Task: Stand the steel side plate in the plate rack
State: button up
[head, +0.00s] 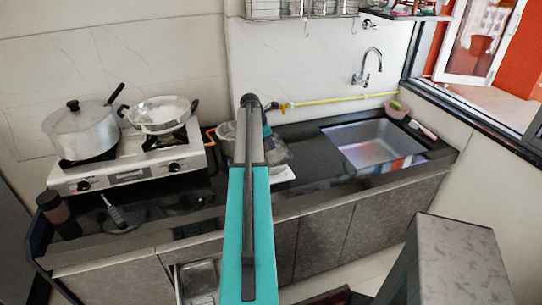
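I cannot make out the steel side plate in the head view. A wire rack (300,10) with upright items hangs on the back wall at the top edge, cut off by the frame; I cannot tell whether it is the plate rack. My teal and dark arm rises through the middle of the view and covers part of the counter. My gripper is not visible, so its opening and anything in it cannot be seen. A blurred grey, see-through item (276,154) and a white flat item (283,175) show just right of the arm.
A stove (125,160) with a lidded pot (82,132) and a wide pan (160,113) stands left. A sink (372,146) with a tap (372,65) is right. A dark bottle (58,214) stands front left. A drawer (196,282) is open below. A grey block (462,255) stands front right.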

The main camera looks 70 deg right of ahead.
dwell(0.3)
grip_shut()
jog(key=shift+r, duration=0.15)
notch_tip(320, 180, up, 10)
jog(key=b, duration=0.3)
dwell(0.6)
dwell(0.5)
